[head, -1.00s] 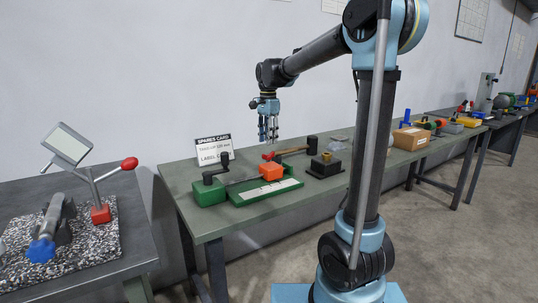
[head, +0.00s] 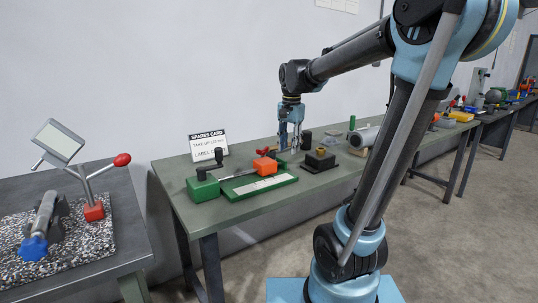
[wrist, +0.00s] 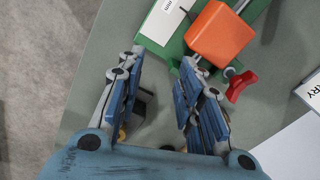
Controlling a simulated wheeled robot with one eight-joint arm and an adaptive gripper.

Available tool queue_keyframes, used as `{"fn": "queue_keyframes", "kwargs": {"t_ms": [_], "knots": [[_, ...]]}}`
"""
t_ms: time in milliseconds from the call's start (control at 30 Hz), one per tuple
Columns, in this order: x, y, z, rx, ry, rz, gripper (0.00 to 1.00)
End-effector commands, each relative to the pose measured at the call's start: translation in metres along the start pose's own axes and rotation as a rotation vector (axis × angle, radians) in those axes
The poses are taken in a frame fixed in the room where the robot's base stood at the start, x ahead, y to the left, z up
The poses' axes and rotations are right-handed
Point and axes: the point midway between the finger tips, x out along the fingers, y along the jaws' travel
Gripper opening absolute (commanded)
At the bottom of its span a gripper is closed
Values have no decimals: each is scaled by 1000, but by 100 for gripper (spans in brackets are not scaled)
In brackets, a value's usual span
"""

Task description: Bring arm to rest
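My arm reaches out over the green-topped bench, bent at the elbow. My gripper (head: 290,140) hangs fingers down above the bench, behind the orange block (head: 265,166) on its green base (head: 262,187). In the wrist view my gripper (wrist: 163,98) has its blue-padded fingers spread apart, with nothing held between them. The orange block (wrist: 220,33) and a red handle (wrist: 241,86) show beyond the fingertips. The gap to the bench is hard to judge.
A spares card (head: 208,144) stands at the bench's back left. A black block (head: 320,160) and a grey cylinder (head: 365,137) lie to the right of my gripper. Another bench (head: 125,245) on the left carries a red-knobbed lever (head: 95,190). Floor is clear at right.

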Motion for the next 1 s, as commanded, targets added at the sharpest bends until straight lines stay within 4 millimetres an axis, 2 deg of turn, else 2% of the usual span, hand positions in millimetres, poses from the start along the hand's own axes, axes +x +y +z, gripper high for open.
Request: {"fn": "queue_keyframes", "kwargs": {"t_ms": [33, 100, 267, 500, 800, 1000], "knots": [[5, 17, 5, -25, 4, -4, 33], [11, 36, 11, -71, 12, -9, 33], [29, 80, 26, -173, 30, -21, 33], [65, 138, 54, -328, 62, -31, 33], [122, 199, 90, -519, 106, -32, 33], [154, 224, 107, -616, 130, -27, 33]]}}
